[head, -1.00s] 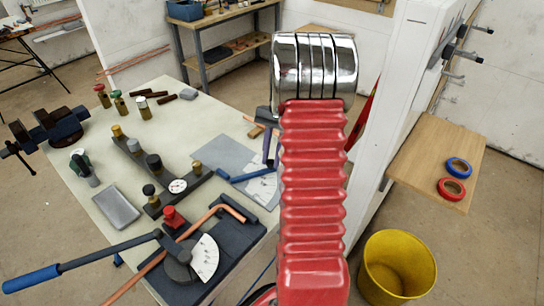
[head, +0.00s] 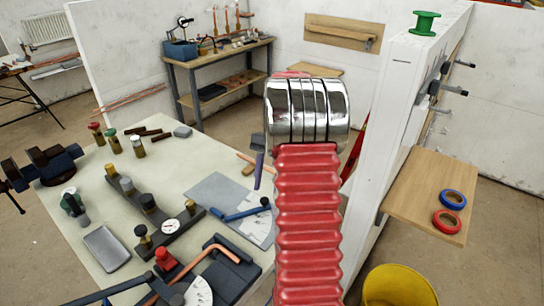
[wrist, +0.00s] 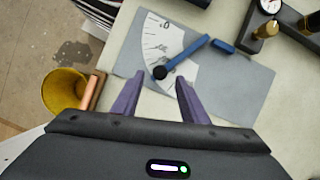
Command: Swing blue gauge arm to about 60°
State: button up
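The blue gauge arm (wrist: 186,56) lies over a white dial (wrist: 158,42) with a printed scale, on a grey plate (wrist: 245,85). Its dark pivot is at the lower end, and it slants up to the right in the wrist view. Its tip is close to a short blue block (wrist: 223,46). In the head view the blue gauge arm (head: 246,213) shows left of my red arm, which hides part of the dial (head: 260,230). My gripper (wrist: 157,82) has purple fingers spread apart, empty, on either side of the pivot in the picture. I cannot tell its height above the plate.
A gauge block (head: 155,212) with knobs and a small round dial stands left of the plate. The pipe bender (head: 230,275) with copper pipe is at the front. A yellow bucket (head: 398,285) and white wall panel (head: 395,130) are to the right.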

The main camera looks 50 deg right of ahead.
jog(key=v, duration=1)
dwell(0.4)
notch_tip(320, 180, down, 4)
jog(key=n+h, duration=0.1)
jog(key=s+a+r+n+t+h, duration=0.1)
jog(key=s+a+n, duration=0.3)
jog(key=a, duration=0.8)
jog(key=s+a+r+n+t+h, duration=0.1)
jog(key=s+a+r+n+t, duration=0.2)
jog(key=a, duration=0.9)
jog(key=s+a+r+n+t+h, duration=0.1)
jog(key=s+a+r+n+t, duration=0.2)
jog(key=a, duration=0.9)
jog(key=s+n, duration=0.2)
jog(key=s, duration=0.2)
jog(key=shift+a+n, duration=0.25)
jog(key=shift+n, duration=0.15)
